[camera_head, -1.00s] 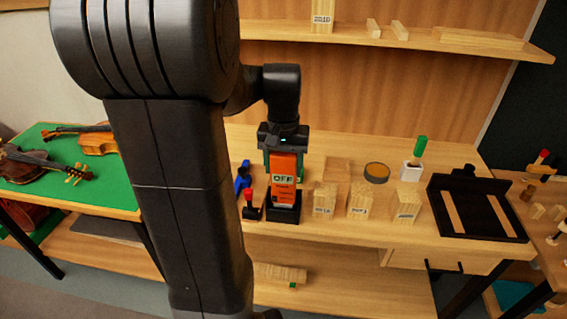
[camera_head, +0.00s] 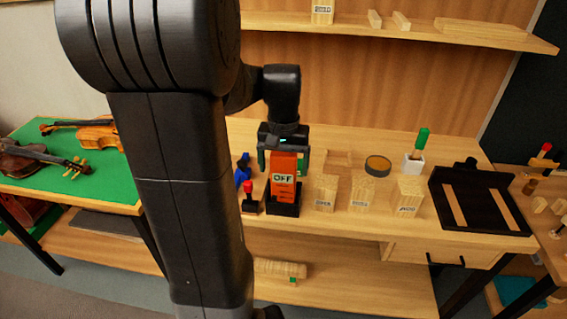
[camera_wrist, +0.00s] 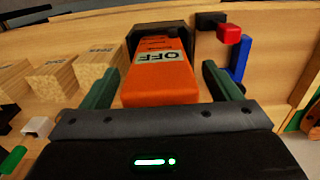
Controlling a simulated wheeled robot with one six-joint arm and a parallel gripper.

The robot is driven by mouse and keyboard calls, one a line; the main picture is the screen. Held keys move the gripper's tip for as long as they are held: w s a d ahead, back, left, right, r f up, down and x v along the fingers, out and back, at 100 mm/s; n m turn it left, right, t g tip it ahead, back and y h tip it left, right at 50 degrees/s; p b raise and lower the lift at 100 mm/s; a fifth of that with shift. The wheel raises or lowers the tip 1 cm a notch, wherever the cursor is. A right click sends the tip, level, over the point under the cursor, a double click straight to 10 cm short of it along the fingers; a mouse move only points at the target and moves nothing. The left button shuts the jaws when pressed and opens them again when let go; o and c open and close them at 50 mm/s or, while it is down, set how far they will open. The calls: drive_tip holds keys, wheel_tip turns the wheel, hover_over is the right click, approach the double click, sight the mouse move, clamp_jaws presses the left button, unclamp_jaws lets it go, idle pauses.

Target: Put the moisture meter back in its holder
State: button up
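The moisture meter (camera_head: 284,168) is an orange block with an "OFF" label, standing upright. Its lower end sits inside a black holder (camera_head: 283,209) on the bench. In the wrist view the meter (camera_wrist: 160,85) runs away from me into the dark holder (camera_wrist: 138,36). My gripper (camera_head: 283,168) is above and around the meter's top, with one green finger on each side. In the wrist view the fingers of my gripper (camera_wrist: 160,70) are spread, with a visible gap on both sides of the meter. How deep the meter sits is hidden by the holder's walls.
A red-topped black item (camera_head: 249,197) and a blue tool (camera_head: 243,172) stand close left of the holder. Several labelled wooden blocks (camera_head: 325,192) stand to its right, with a round tin (camera_head: 377,166) behind. A black tray (camera_head: 482,200) lies further right.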

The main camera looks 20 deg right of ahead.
wheel_tip(320, 180, up, 14)
idle(0.7)
drive_tip(key=shift+f, duration=0.15)
wheel_tip(320, 180, down, 14)
drive_tip(key=shift+r, duration=0.55)
drive_tip(key=shift+f, duration=0.1)
idle(0.4)
